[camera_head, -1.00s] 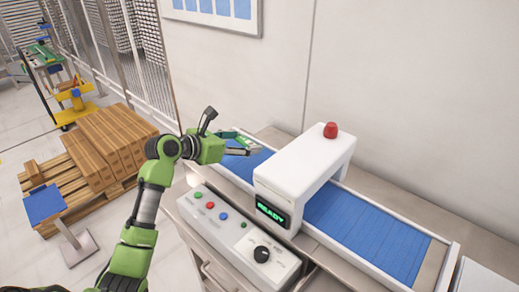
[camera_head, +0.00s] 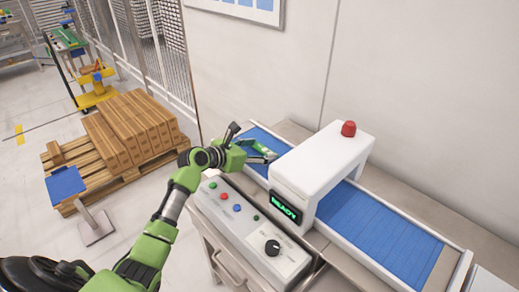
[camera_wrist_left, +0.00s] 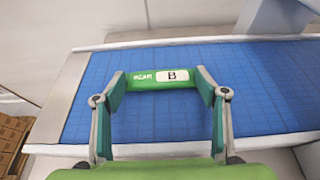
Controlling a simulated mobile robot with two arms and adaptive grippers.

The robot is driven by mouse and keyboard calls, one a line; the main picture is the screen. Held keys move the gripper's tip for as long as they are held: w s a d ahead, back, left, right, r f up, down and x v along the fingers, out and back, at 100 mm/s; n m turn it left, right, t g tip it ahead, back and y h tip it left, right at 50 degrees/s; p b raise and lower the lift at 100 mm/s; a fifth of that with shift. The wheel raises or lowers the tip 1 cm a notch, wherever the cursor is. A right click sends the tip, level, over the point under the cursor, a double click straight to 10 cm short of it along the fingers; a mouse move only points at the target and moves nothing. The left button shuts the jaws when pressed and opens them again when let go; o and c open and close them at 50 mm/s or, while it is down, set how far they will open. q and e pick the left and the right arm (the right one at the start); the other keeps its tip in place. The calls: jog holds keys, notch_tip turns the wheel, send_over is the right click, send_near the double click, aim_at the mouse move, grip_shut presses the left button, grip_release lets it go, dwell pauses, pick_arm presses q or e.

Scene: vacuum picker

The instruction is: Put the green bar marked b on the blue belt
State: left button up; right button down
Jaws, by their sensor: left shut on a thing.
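The green bar (camera_wrist_left: 145,82) has a white label with a "B" and shows between the two fingers of my left gripper (camera_wrist_left: 162,86) in the left wrist view. The gripper is shut on it, one finger at each end. The bar is over the blue belt (camera_wrist_left: 265,95); whether it touches the belt I cannot tell. In the head view my left gripper (camera_head: 262,153) is over the belt's far left part, and the belt (camera_head: 385,235) runs on to the right past the scanner. My right gripper is not in view.
A white scanner arch (camera_head: 322,160) with a red dome and a "READY" display spans the belt, just right of the gripper. A control panel (camera_head: 250,228) with buttons and a knob lies in front. Brown boxes (camera_head: 135,128) stand on a pallet at left.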

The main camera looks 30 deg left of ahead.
pick_arm(q)
jog(key=o, duration=1)
jog(key=shift+o, duration=0.2)
jog(key=b+v, duration=0.1)
jog(key=v, duration=1.1)
